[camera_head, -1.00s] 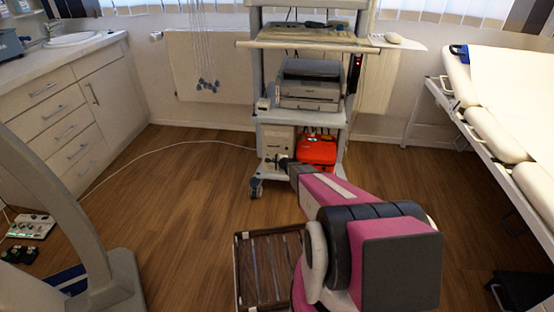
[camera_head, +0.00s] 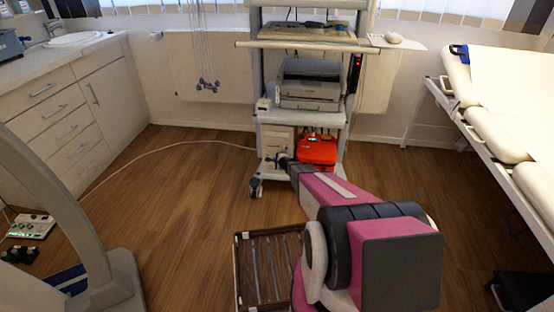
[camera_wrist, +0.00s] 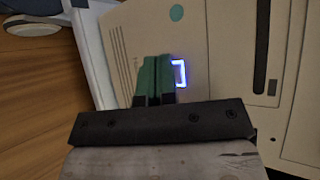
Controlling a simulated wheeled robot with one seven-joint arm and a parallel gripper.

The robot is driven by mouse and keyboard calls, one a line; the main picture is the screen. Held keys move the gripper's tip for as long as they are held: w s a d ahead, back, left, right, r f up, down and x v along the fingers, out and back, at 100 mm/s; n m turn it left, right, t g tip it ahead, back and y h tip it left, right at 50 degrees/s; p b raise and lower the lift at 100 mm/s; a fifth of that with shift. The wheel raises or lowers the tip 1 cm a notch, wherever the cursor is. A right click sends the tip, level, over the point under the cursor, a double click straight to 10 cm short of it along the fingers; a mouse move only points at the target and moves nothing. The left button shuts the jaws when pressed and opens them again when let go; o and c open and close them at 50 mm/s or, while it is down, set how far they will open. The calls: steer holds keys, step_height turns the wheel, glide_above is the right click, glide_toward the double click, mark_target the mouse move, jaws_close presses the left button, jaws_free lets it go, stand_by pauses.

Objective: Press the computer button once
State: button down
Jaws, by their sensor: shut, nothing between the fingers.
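The beige computer (camera_head: 279,141) stands upright on the low shelf of the cart; its front panel also fills much of the wrist view (camera_wrist: 220,50). A square outline glowing blue-white on that panel looks like the computer button (camera_wrist: 181,73). My gripper (camera_wrist: 157,60) has its green fingers shut together with nothing between them. The fingertips are at the panel, just left of the lit square in the wrist view, and partly cover its left side. I cannot tell whether they touch the panel. In the head view my gripper (camera_head: 281,158) is small, in front of the computer's lower part.
A red case (camera_head: 316,150) stands right of the computer, and a printer (camera_head: 311,88) is on the shelf above. The cart's caster (camera_head: 256,187) is below. A slatted crate (camera_head: 268,270) is on the floor near my arm. The wooden floor to the left is mostly clear.

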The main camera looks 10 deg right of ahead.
stand_by(0.4)
steer(key=shift+s+a, duration=0.2)
steer(key=shift+s, duration=0.5)
steer(key=shift+s, duration=0.15)
steer(key=shift+s+a, duration=0.25)
steer(key=shift+s, duration=0.5)
steer(key=shift+s+a, duration=0.3)
steer(key=shift+s, duration=0.45)
steer(key=shift+s+a, duration=0.25)
steer(key=shift+s, duration=0.5)
